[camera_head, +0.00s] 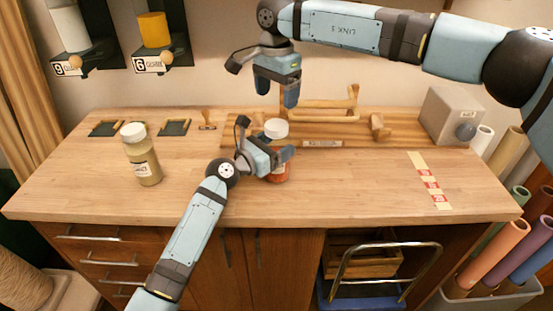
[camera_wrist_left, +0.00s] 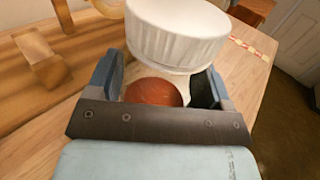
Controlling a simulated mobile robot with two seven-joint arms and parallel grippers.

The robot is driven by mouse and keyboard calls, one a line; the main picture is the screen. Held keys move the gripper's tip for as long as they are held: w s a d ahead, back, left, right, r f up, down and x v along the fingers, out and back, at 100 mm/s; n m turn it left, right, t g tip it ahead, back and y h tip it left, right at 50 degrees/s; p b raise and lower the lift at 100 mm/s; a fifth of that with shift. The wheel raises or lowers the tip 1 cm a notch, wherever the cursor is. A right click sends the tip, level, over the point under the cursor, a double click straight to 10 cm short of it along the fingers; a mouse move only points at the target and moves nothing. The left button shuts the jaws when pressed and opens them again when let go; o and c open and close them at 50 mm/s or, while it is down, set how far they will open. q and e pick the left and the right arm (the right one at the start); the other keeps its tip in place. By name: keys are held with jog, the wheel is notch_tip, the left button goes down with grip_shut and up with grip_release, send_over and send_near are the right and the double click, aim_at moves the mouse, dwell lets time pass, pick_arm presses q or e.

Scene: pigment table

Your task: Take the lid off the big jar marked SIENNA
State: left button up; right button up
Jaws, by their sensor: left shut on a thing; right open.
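A jar with reddish-brown contents (camera_head: 280,174) and a white lid (camera_head: 276,129) stands upright on the wooden table. My left gripper (camera_head: 280,158) is shut around the body of this jar, below the lid. In the left wrist view the white ribbed lid (camera_wrist_left: 176,32) sits on the jar, and the reddish-brown jar body (camera_wrist_left: 153,92) shows between the fingers. No marking can be read on this jar; my gripper covers part of it. My right gripper (camera_head: 277,98) is open and empty, pointing down above and behind the lid.
A second jar (camera_head: 144,165) with yellowish contents and a white lid stands at the left. A wooden rack (camera_head: 325,109) and a grey box (camera_head: 449,115) stand at the back. A striped strip (camera_head: 430,181) lies at right. The front middle-right tabletop is clear.

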aim_at(276, 124)
pick_arm(q)
jog(key=c, duration=0.3)
pick_arm(e)
jog(key=m, duration=0.9)
jog(key=shift+m, duration=0.4)
jog(key=m, duration=1)
jog(key=shift+m, duration=0.3)
jog(key=m, duration=1.4)
jog(key=shift+m, duration=0.3)
jog(key=m, duration=0.9)
jog(key=shift+m, duration=0.4)
jog(key=shift+f, duration=4)
jog(key=c, duration=0.9)
